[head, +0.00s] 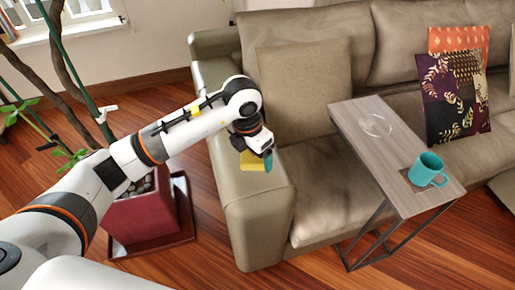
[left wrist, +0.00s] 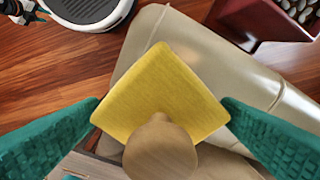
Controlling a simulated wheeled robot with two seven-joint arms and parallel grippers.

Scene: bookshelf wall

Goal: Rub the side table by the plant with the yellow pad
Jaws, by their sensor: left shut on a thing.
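My left gripper (head: 264,156) is shut on the yellow pad (head: 252,163) above the sofa's left arm. In the left wrist view the yellow pad (left wrist: 160,88) is a flat square with a round wooden knob (left wrist: 160,150) between the teal fingers. The side table (head: 395,155) has a grey wood top on a thin dark frame and stands against the sofa front, right of the gripper and apart from the pad. The plant (head: 70,60) grows from a red pot (head: 140,215) at the left. My right gripper seems to show, cut off, at the wrist view's top-left corner.
A teal mug (head: 427,170) stands at the near end of the table top, and a clear round dish (head: 375,125) near its far end. The sofa arm (head: 255,205) lies between pot and table. Patterned cushions (head: 455,95) rest at right. The table's middle is bare.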

